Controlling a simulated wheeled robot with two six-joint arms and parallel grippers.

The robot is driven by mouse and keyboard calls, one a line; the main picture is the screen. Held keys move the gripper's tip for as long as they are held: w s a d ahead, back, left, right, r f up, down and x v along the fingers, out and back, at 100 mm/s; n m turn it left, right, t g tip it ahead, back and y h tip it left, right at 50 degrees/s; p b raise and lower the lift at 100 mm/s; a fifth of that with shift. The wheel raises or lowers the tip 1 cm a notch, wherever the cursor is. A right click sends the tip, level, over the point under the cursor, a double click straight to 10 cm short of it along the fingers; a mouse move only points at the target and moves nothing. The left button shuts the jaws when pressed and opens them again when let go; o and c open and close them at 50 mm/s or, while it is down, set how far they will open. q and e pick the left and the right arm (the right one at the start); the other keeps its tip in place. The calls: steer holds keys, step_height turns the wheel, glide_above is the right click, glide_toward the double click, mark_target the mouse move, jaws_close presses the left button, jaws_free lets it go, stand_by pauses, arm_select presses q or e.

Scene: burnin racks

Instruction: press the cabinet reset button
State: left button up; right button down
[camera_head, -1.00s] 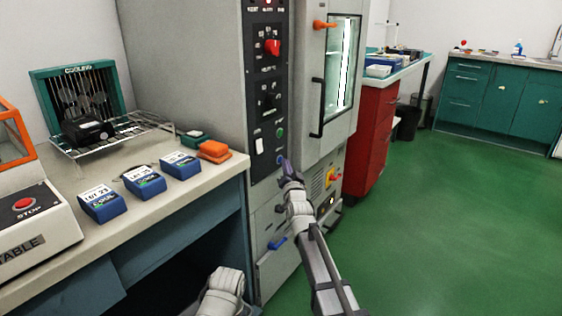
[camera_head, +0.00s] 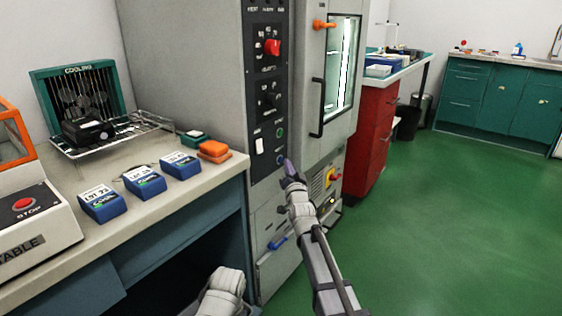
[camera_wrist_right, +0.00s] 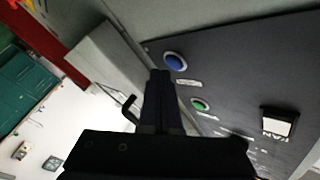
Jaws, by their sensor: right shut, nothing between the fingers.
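The cabinet's dark control panel (camera_head: 266,90) carries a round blue button (camera_head: 281,159) low down, below a green button (camera_head: 280,132). No label on the blue button is readable. My right gripper (camera_head: 288,166) is shut and empty, with its tips just right of the blue button in the head view. In the right wrist view the closed fingers (camera_wrist_right: 160,76) end beside the blue button (camera_wrist_right: 175,62); the green button (camera_wrist_right: 200,104) is further along the panel. The button's face is uncovered there, and I see no contact. My left gripper is out of view.
The cabinet door handle (camera_head: 317,107) stands out right of the panel. A white rocker switch (camera_head: 259,146) sits left of the buttons. A bench (camera_head: 150,222) with blue boxes and an orange block is at left. Green floor (camera_head: 440,220) is open at right.

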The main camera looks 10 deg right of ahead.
steer(key=shift+s+d, duration=0.1)
steer(key=shift+d, duration=0.05)
steer(key=shift+s+d, duration=1.75)
steer(key=shift+d, duration=0.05)
steer(key=s+a+f+n+g+p, duration=0.2)
steer(key=s+a+f+n+g, duration=0.1)
steer(key=s+a+f+g, duration=0.4)
steer(key=s+a+f+n+g+p, duration=0.2)
steer(key=s+a+f+g, duration=0.15)
steer(key=s+f, duration=0.55)
steer(key=s+a+f+n+g+p, duration=0.1)
steer(key=s+n+g, duration=0.15)
steer(key=s, duration=0.45)
steer(key=s+a+f+n+g+h, duration=0.15)
steer(key=s+g, duration=0.25)
steer(key=s, duration=0.4)
steer(key=s+a+f+n+g+p, duration=0.1)
steer(key=s+n+g, duration=0.15)
steer(key=s, duration=0.45)
step_height(320, 180, up, 38)
steer(key=p, duration=3.7)
steer(key=shift+s+a+p, duration=0.2)
steer(key=shift+a+p, duration=0.05)
steer(key=shift+p, duration=0.1)
